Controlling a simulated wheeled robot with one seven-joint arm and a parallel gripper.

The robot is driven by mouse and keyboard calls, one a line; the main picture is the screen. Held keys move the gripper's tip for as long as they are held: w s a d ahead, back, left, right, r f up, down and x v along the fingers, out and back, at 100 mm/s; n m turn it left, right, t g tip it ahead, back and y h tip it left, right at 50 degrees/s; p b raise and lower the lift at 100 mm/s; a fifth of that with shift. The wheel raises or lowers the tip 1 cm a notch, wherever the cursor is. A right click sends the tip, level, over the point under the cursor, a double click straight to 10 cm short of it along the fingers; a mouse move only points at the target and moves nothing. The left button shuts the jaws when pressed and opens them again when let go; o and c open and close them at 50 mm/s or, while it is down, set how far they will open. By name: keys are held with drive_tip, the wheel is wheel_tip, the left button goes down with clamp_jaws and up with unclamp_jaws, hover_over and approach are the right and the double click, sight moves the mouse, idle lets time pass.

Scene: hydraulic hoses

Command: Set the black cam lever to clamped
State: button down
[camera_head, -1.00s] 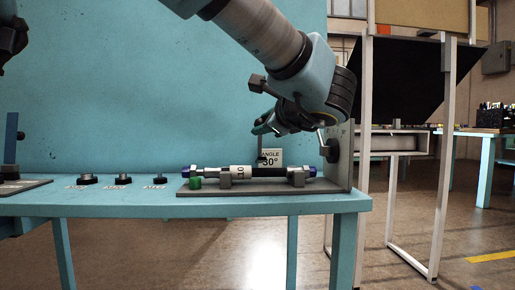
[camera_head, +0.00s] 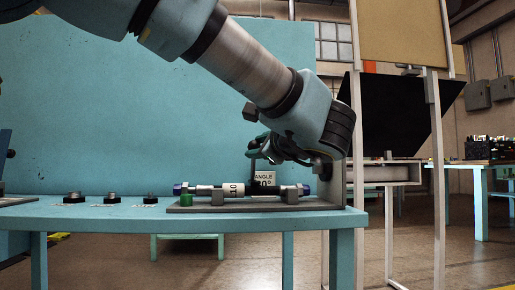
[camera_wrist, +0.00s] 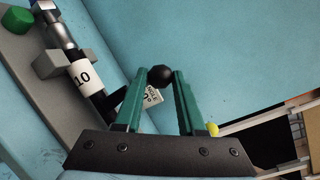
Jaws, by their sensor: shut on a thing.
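The black cam lever ends in a round black knob (camera_wrist: 160,77), which sits between the tips of my gripper's green fingers in the wrist view. My gripper (camera_wrist: 161,80) is shut on this knob. In the head view my gripper (camera_head: 258,145) is above the grey fixture plate (camera_head: 225,209), just over the angle sign (camera_head: 264,175). A dark upright part stands below the fingers and covers part of the sign. The lever's pivot cannot be made out. A hose with a white "10" label (camera_head: 233,189) lies in the fixture's blocks; its label also shows in the wrist view (camera_wrist: 85,75).
A green cap (camera_head: 186,199) sits at the plate's left end. Small dark fittings (camera_head: 113,197) stand in a row on the blue bench (camera_head: 100,217) to the left. A grey upright plate (camera_head: 337,185) bounds the fixture on the right. A blue panel (camera_head: 100,100) stands behind.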

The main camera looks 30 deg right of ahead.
drive_tip(key=shift+s+d+f, duration=0.1)
drive_tip(key=shift+f, duration=0.3)
drive_tip(key=c, duration=0.8)
unclamp_jaws()
drive_tip(key=o, duration=0.3)
drive_tip(key=shift+r, duration=0.15)
drive_tip(key=s+a+p, duration=0.1)
drive_tip(key=s, duration=0.9)
drive_tip(key=shift+s+a+r, duration=0.2)
drive_tip(key=shift+s+a, duration=0.05)
drive_tip(key=shift+s, duration=0.05)
